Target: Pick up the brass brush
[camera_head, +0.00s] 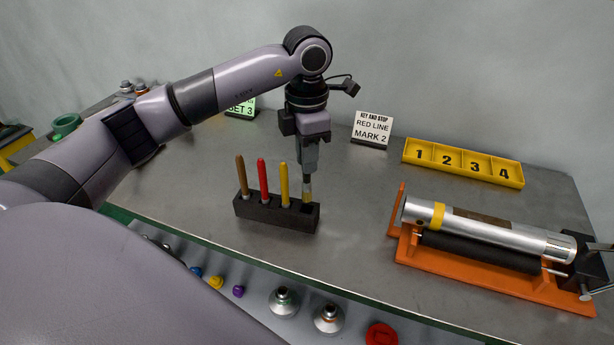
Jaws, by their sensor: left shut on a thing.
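A dark holder block (277,213) stands on the grey bench with brown, red and yellow-handled tools in a row. The brass brush (307,190) is at the block's right end, upright, its brassy lower part showing just above the block. My left gripper (307,174) points straight down over it and is shut on its top. The brush's upper end is hidden by the fingers. I cannot tell whether its lower tip is still inside the block. My right gripper is not in view.
An orange cradle (480,277) holds a silver pipe (483,233) with a yellow band at right. A yellow numbered tray (463,162) and a sign reading "RED LINE MARK 2" (372,129) stand behind. Knobs line the lower front shelf. Bench between the block and cradle is clear.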

